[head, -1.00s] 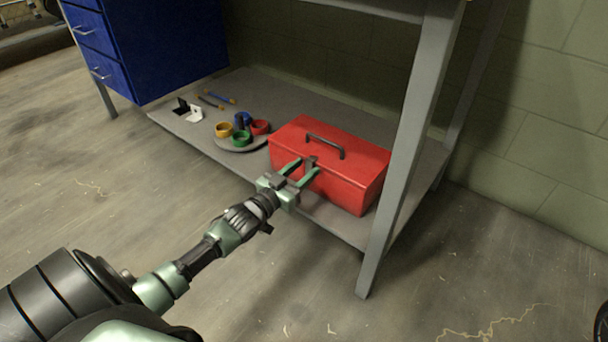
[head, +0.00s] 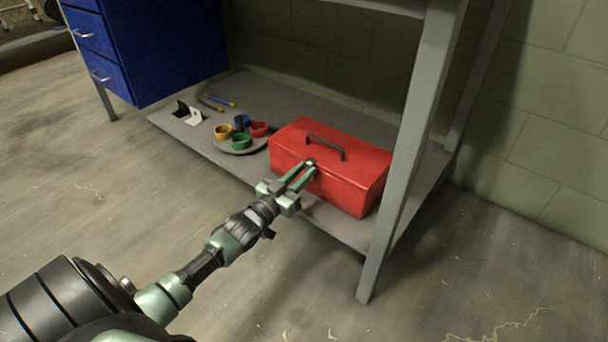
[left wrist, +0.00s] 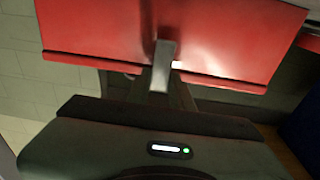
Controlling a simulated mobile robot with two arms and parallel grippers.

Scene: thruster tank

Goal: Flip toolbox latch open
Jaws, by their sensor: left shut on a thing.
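The red toolbox (head: 350,179) sits on the grey lower shelf, its lid down and its dark handle (head: 325,147) on top. My left gripper (head: 309,165) is at the toolbox's front face, its fingers closed together on the latch (head: 312,161) at the lid's front edge. In the left wrist view the grey latch (left wrist: 165,52) stands against the red front of the toolbox (left wrist: 100,30), between my fingers, which are mostly hidden below it. Whether the latch is flipped is hard to tell. My right gripper is not in view.
The grey shelf (head: 200,140) holds a round tray (head: 256,147) with several coloured rings left of the toolbox. Small black and white pieces (head: 194,117) lie farther left. A grey bench leg (head: 405,150) stands close to the toolbox's right. Blue drawers (head: 150,50) hang at the upper left.

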